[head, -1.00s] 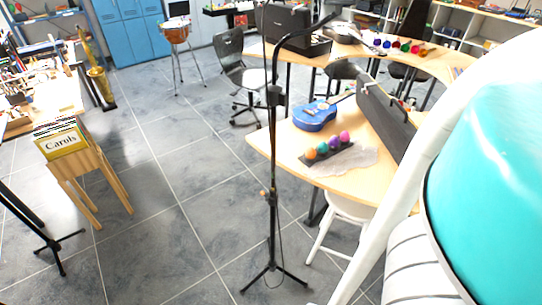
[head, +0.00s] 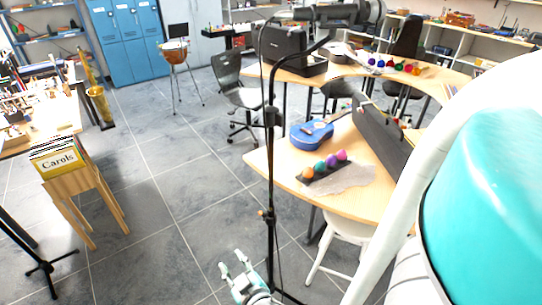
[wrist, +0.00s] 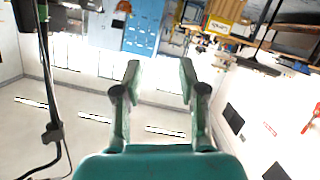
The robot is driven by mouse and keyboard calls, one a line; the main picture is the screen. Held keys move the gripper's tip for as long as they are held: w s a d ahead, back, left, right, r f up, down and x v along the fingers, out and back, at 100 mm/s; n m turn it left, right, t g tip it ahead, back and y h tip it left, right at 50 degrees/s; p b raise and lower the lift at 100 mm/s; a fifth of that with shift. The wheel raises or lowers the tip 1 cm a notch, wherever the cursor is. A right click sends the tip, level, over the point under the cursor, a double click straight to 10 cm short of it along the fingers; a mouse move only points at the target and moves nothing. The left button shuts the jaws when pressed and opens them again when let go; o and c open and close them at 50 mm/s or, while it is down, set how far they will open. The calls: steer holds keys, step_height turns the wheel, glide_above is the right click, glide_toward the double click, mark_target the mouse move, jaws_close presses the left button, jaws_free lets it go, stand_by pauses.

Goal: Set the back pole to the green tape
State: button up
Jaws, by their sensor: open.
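A tall black microphone stand (head: 271,165) rises in the middle of the head view, with a dark clutch on its upper pole and a small orange-brown knob lower down. Its base is cut off and partly hidden behind my gripper. My gripper (head: 231,262) is open and empty, low at the bottom of the head view, just left of the pole. In the wrist view my gripper (wrist: 160,75) shows both fingers apart with nothing between them. A dark pole (wrist: 44,70) with a clutch stands at the left there, outside the fingers.
Another black stand (head: 45,268) is at the lower left. A curved wooden table (head: 258,170) with a blue guitar (head: 312,133) lies right of the pole, a white stool (head: 325,255) below it. A wooden stand with a Carols book (head: 55,161) is left. Floor between is clear.

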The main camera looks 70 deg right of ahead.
steer(key=w+d+r+m+g+h, duration=0.35)
steer(key=d+r+m+h, duration=0.25)
steer(key=d+r, duration=0.4)
steer(key=m+g+h, duration=0.3)
steer(key=m+g, duration=0.5)
glide_toward(270, 148)
steer(key=d, duration=1)
steer(key=shift+w+d+f, duration=0.2)
steer(key=shift+d, duration=0.2)
jaws_close()
